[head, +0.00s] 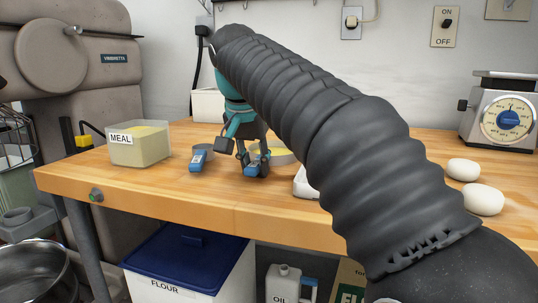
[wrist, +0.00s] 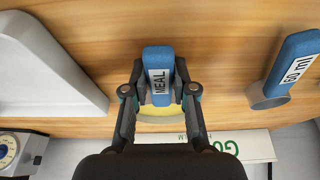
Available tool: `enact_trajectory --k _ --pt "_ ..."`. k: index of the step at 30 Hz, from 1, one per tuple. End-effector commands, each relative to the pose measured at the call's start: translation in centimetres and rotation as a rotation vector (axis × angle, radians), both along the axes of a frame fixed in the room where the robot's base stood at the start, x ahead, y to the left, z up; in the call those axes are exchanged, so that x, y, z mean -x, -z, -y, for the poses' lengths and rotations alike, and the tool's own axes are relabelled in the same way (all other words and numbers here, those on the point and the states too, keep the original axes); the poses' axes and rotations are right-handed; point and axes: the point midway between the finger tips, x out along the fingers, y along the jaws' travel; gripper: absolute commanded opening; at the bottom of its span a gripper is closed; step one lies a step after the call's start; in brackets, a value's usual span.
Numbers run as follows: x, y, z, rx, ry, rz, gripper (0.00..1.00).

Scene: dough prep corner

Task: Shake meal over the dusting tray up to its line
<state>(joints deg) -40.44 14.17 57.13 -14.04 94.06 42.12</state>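My gripper (wrist: 159,72) has its fingers closed on both sides of a blue handle labelled MEAL (wrist: 158,62), which belongs to a round scoop. Yellow meal shows in the scoop's cup (wrist: 160,111), partly hidden by my fingers. In the head view my gripper (head: 254,160) is low over the table, with the yellow-filled cup (head: 281,156) just behind it; I cannot tell whether the scoop touches the table. The white dusting tray (wrist: 42,75) lies left of the gripper in the wrist view. In the head view my arm hides most of the tray (head: 304,184). No line on it shows.
A clear bin labelled MEAL (head: 140,146) with yellow meal stands at the left. A blue-handled 60 ml scoop (head: 199,159) lies between it and my gripper. Dough balls (head: 481,199) and a dial scale (head: 502,116) are at the right.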

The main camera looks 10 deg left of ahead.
Motion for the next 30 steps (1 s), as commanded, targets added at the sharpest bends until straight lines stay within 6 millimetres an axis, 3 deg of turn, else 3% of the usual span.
enact_trajectory --k 11,30 --pt "0.0 -0.3 0.0 0.000 0.000 0.001 0.00" --pt "0.0 -3.7 0.0 -0.001 0.001 0.002 0.00"
